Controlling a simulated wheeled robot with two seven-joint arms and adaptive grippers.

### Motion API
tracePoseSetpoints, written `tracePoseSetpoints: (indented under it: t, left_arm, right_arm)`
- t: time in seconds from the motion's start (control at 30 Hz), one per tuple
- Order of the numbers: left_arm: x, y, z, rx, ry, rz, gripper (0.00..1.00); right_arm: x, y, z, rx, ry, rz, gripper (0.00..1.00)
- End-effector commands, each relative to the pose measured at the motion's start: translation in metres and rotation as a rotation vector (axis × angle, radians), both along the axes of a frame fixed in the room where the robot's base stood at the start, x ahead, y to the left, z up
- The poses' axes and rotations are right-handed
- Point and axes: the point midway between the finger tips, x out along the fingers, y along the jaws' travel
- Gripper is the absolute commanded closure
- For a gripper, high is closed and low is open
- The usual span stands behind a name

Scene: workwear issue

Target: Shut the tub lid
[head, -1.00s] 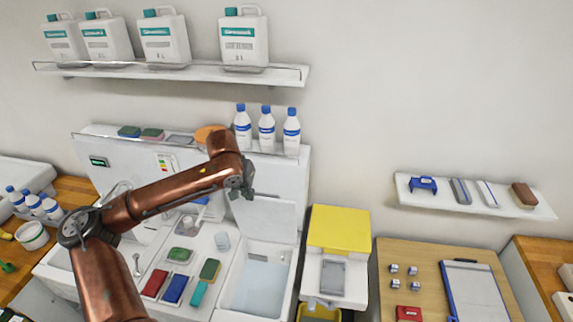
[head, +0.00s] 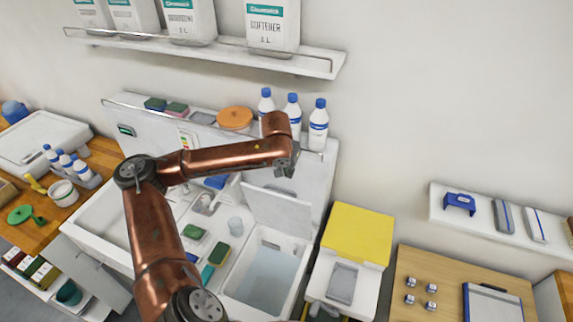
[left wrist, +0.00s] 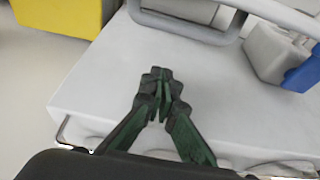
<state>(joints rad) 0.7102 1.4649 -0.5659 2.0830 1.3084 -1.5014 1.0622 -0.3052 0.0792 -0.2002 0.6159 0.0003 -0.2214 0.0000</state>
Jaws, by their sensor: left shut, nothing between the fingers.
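The tub (head: 232,291) is a white basin with pale bluish water, sunk into the white counter. Its lid (head: 278,210) is a flat white panel, raised and standing open along the tub's back edge. My left gripper (head: 286,168) is above and behind the lid's upper edge, in front of the back panel. In the left wrist view the dark green fingers (left wrist: 160,92) are together and empty, over a pale surface that I cannot identify for certain. I cannot tell from the head view whether the gripper touches the lid. My right gripper is not in view.
White bottles with blue caps (head: 292,112) stand on the ledge just behind my left gripper. A yellow-lidded bin (head: 357,233) stands right of the tub. A clear cup (head: 235,226) and sponges (head: 219,254) lie left of the tub. A shelf with large jugs hangs above.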

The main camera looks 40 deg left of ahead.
Motion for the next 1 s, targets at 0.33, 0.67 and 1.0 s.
tracePoseSetpoints:
  t: [0.33, 0.67, 1.0]
  left_arm:
    - [-0.024, -0.005, -0.02, 0.003, 0.0, 0.001, 1.0]
    - [-0.032, -0.008, -0.021, 0.0, -0.001, 0.002, 1.0]
    - [-0.026, -0.016, -0.023, 0.002, -0.016, -0.011, 1.0]
  right_arm:
    - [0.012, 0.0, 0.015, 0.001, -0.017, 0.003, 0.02]
    - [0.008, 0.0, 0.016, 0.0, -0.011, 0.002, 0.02]
    - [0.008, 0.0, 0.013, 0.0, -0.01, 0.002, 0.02]
